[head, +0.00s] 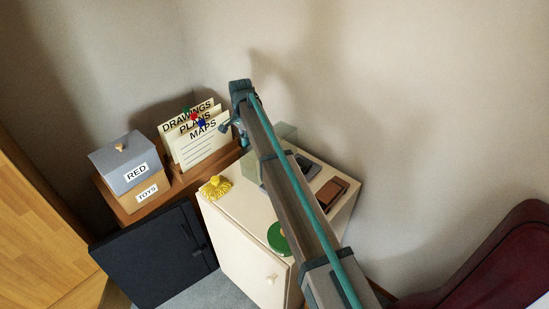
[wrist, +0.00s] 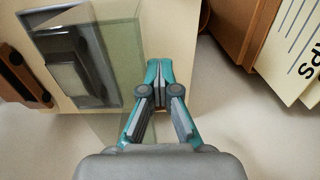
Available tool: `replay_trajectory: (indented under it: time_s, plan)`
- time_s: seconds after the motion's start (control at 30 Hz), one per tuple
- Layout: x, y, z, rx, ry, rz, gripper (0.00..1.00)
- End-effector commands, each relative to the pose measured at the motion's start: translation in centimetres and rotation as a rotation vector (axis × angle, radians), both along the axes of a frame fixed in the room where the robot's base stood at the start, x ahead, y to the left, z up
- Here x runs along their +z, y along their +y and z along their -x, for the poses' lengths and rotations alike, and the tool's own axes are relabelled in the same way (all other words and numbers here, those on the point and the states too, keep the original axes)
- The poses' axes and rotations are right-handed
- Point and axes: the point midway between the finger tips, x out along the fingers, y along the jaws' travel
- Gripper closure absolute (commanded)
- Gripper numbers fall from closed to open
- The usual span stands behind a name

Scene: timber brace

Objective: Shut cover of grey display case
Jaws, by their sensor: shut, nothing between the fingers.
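The grey display case stands on top of the cream cabinet, partly hidden behind my arm in the head view; its dark grey base (head: 308,167) shows to the right of the arm. In the wrist view the grey base (wrist: 82,88) lies at the left. Its clear glass-like cover (wrist: 122,50) stands raised at the side of the base nearer my gripper; a clear pane also shows in the head view (head: 286,131). My gripper (wrist: 159,68) is shut and empty, beside the cover and near the cabinet's edge. Whether it touches the cover I cannot tell.
A brown block (head: 331,193) lies right of the case. A yellow tufted item (head: 215,187) and a green disc (head: 278,238) are on the cream cabinet (head: 235,222). Paper holders (head: 200,140) and a grey-lidded box (head: 122,158) stand left. The wall is close behind.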

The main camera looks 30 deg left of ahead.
Motion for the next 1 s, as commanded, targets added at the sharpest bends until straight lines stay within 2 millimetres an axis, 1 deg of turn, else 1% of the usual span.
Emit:
replay_trajectory:
  time_s: [0.03,0.2,0.67,0.83,1.0]
  plan:
    - [-0.3,-0.6,0.1,-0.002,0.003,0.008,1.0]
    - [-0.2,-1.2,0.2,-0.002,0.003,0.008,1.0]
    - [0.0,-1.2,0.2,-0.001,0.001,0.004,1.0]
    - [0.7,-1.2,0.2,-0.001,0.001,0.003,1.0]
    - [1.9,-1.1,0.2,-0.001,0.0,0.002,1.0]
